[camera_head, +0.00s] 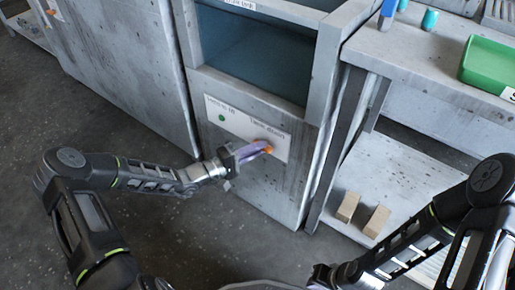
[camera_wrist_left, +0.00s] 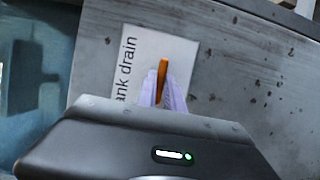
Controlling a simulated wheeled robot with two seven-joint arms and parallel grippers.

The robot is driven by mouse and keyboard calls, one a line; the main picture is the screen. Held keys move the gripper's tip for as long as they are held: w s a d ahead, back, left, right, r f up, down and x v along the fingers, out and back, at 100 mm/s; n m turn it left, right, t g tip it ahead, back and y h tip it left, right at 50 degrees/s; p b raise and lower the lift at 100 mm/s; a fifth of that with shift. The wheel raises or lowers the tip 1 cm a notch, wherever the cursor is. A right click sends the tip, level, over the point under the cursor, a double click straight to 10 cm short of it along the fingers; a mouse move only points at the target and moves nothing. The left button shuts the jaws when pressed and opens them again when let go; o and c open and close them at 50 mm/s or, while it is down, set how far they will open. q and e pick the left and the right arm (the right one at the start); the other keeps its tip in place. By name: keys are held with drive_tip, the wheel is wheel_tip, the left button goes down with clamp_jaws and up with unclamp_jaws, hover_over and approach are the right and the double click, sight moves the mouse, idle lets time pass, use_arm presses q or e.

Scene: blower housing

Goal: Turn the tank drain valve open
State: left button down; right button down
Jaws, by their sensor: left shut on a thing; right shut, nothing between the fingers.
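The orange drain valve handle (camera_head: 268,149) is on the white label panel (camera_head: 240,124) on the front of the grey tank (camera_head: 250,176). My left gripper (camera_head: 262,150) is at the handle, its pale purple fingers shut on it. In the left wrist view the orange handle (camera_wrist_left: 161,80) stands between the fingertips (camera_wrist_left: 163,93), in front of the label reading "ank drain". The fingers hide part of the handle and the valve body. My right arm is at the lower right of the head view; its gripper (camera_head: 322,278) is at the bottom edge and hard to make out.
A green round mark (camera_head: 222,118) is at the panel's left. The tank's open top holds a dark teal interior (camera_head: 250,55). To the right, a workbench (camera_head: 400,50) bears a green bin (camera_head: 490,65); two tan blocks (camera_head: 376,221) lie on its lower shelf. Floor at left is clear.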

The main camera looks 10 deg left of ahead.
use_arm(q)
drive_tip(key=shift+n, duration=0.4)
drive_tip(key=shift+s+d+f+n+t+y+p, duration=0.1)
drive_tip(key=shift+n+t+y+p, duration=0.95)
drive_tip(key=shift+n, duration=2.55)
drive_tip(key=shift+d+f+n+t+y+p, duration=0.15)
drive_tip(key=shift+n+t+y+p, duration=0.35)
drive_tip(key=shift+n+t, duration=2.1)
drive_tip(key=shift+s+d+f+n+t+y+p, duration=0.2)
drive_tip(key=shift+n+y+p, duration=0.55)
drive_tip(key=shift+n, duration=3.85)
drive_tip(key=shift+w+a+r, duration=0.1)
drive_tip(key=shift+w+a, duration=0.05)
drive_tip(key=c, duration=1.5)
unclamp_jaws()
drive_tip(key=shift+o, duration=0.2)
